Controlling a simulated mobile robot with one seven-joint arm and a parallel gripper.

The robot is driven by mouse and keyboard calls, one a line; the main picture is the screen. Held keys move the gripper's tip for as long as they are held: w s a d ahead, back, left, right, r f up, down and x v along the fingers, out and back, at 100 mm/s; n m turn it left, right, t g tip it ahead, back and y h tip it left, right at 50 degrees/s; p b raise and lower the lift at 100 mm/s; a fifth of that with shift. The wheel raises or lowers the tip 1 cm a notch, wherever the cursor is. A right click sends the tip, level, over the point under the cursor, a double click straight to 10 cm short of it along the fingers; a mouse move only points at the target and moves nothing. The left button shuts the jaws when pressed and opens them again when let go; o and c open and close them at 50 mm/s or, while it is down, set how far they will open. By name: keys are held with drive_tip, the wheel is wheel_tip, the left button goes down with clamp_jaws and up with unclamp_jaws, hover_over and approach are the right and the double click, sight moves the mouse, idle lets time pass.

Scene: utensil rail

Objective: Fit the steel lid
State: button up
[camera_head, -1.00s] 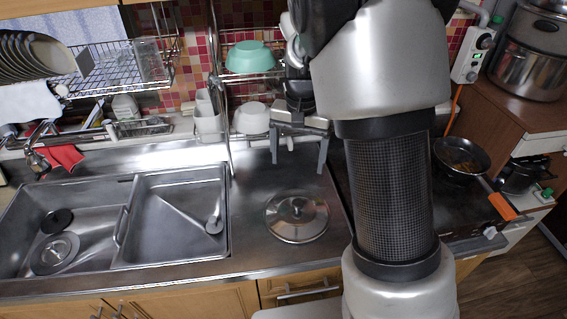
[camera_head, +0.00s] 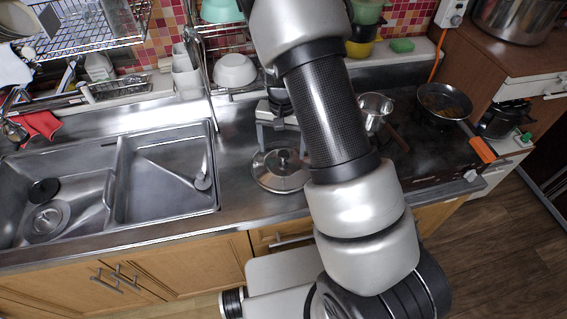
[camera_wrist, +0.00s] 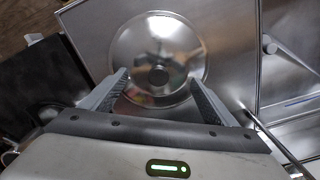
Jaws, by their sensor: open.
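The round steel lid (camera_head: 279,178) lies flat on the steel counter just right of the sink, with its dark knob on top. It also shows in the wrist view (camera_wrist: 135,45), with the knob close to midway between the fingertips. My gripper (camera_head: 281,150) is at the lid's far side in the head view, partly hidden by my arm. In the wrist view my gripper (camera_wrist: 159,78) is open, its two fingers apart over the near part of the lid, with nothing held. A steel saucepan (camera_head: 374,103) with a wooden handle stands on the stove, partly hidden behind my arm.
A dark frying pan (camera_head: 443,104) with food sits on the stove's right. The double sink (camera_head: 160,175) lies left of the lid. A dish rack post (camera_head: 203,75), a white bowl (camera_head: 235,70) and white cups (camera_head: 187,80) stand behind.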

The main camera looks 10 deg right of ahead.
sight(284, 154)
wheel_tip(284, 154, down, 4)
drive_tip(key=shift+s+d+r, duration=0.1)
drive_tip(key=shift+r, duration=0.05)
